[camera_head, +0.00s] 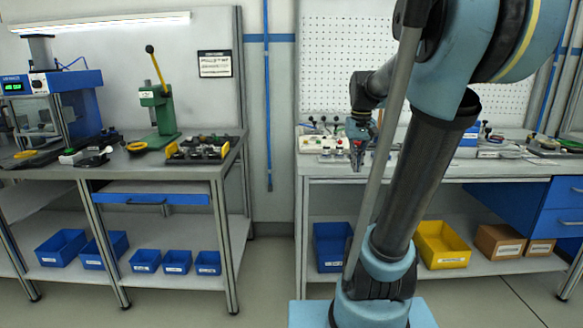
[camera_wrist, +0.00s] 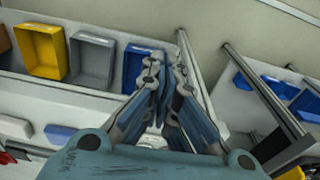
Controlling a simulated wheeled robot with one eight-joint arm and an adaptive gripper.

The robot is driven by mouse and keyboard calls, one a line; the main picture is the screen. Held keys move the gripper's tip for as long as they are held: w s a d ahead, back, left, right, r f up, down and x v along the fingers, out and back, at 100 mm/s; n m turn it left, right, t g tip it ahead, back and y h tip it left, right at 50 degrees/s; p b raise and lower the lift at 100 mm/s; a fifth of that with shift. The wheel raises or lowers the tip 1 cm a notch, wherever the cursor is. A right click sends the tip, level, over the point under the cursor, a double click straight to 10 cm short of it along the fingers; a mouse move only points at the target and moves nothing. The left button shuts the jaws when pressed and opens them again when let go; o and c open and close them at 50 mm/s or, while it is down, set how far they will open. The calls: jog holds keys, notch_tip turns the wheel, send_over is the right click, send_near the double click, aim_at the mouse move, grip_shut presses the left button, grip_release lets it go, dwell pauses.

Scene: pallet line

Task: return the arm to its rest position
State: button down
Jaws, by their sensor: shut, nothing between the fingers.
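My gripper (camera_head: 358,150) shows in the head view in front of the right workbench, at about the height of its top, pointing down. In the wrist view my gripper (camera_wrist: 168,72) fills the lower middle, its two fingers together and nothing between them. My arm rises in the right half of the head view, bends at the top and comes back down to the gripper. The arm hides part of the right workbench (camera_head: 490,170) and its lower shelf.
The left workbench (camera_head: 150,180) carries a green lever press (camera_head: 158,110) and a blue test device (camera_head: 75,95). Blue bins (camera_head: 62,248) and a yellow bin (camera_head: 442,245) sit on the lower shelves. A gap with clear floor lies between the benches.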

jog(key=s+a+f+t, duration=0.1)
jog(key=s+a+f, duration=0.1)
jog(key=s+f, duration=1.4)
jog(key=s, duration=0.2)
jog(key=shift+s+a+f, duration=0.2)
jog(key=shift+s+f, duration=0.1)
jog(key=shift+s, duration=0.05)
jog(key=shift+w, duration=0.1)
jog(key=shift+w+f, duration=0.2)
jog(key=shift+w, duration=0.1)
dwell(0.4)
